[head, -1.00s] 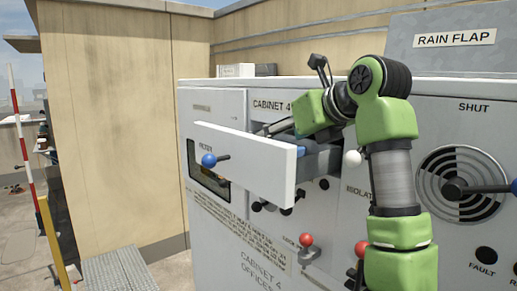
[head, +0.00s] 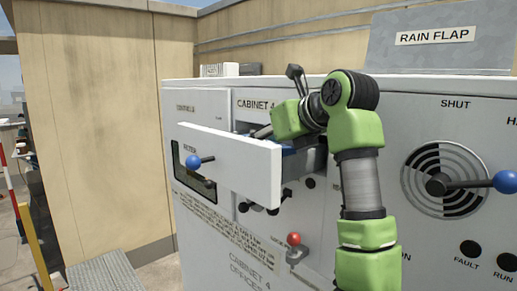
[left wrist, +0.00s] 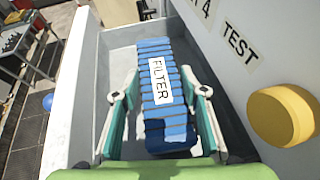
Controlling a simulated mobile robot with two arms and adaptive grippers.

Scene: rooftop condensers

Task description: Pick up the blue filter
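The blue filter (left wrist: 165,112) is a ribbed blue block with a white FILTER label. It lies in the open drawer (head: 235,165) of the grey cabinet (head: 215,245). My left gripper (left wrist: 160,75) is open and reaches into the drawer, with one finger along each side of the filter and narrow gaps visible. In the head view my left arm bends down over the drawer, and the filter is mostly hidden behind the drawer front and the arm. My right gripper is not in view.
The drawer front carries a blue knob (head: 193,162). A red-knobbed lever (head: 294,240) stands below the drawer, and a blue-knobbed handle (head: 505,181) crosses the round vent at right. A yellow knob (left wrist: 282,115) is close beside the gripper in the left wrist view.

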